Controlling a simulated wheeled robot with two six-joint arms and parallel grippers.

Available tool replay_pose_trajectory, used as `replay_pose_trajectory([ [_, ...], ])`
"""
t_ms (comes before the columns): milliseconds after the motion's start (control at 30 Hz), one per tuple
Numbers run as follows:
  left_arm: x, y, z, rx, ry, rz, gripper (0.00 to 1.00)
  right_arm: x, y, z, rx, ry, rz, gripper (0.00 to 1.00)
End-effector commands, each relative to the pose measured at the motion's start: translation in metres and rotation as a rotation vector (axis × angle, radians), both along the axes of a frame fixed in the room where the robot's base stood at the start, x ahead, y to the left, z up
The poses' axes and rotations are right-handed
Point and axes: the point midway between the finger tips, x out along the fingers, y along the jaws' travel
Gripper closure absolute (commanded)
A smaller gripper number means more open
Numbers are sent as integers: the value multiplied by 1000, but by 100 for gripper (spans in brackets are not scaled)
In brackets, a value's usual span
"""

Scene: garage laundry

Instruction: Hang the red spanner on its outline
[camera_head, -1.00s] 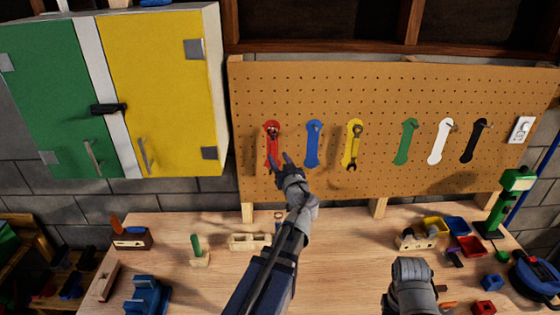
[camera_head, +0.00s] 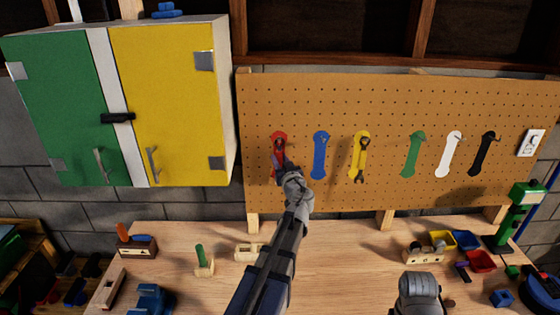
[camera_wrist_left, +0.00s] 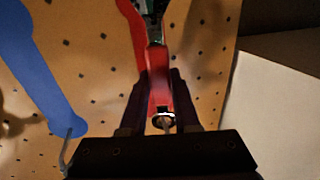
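The red spanner (camera_head: 276,158) is upright against its red outline (camera_head: 280,136) at the left of the pegboard (camera_head: 385,95). The spanner also shows in the left wrist view (camera_wrist_left: 158,85), its metal ring end beside a peg tip; I cannot tell whether the ring is fully over the peg. My left gripper (camera_head: 282,163) is at the spanner, with its dark fingers (camera_wrist_left: 160,92) close along both sides of the red handle. They look shut on it. Of my right arm, only a grey link shows at the bottom; its fingers are not visible.
A blue outline (camera_head: 320,156) with a peg is just right of the red one. The cabinet (camera_head: 170,100) stands left of the board. The bench (camera_head: 340,265) below holds small blocks and bins.

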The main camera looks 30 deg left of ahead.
Motion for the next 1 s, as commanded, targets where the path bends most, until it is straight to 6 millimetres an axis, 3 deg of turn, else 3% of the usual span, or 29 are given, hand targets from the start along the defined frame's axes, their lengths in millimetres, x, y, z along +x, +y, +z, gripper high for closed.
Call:
replay_pose_trajectory([
  [233, 0, 0, 0, 0, 0, 0, 100, 0, 0, 0, 0, 0, 0, 50],
  [1000, 0, 0, 0, 0, 0, 0, 100, 0, 0, 0, 0, 0, 0, 50],
])
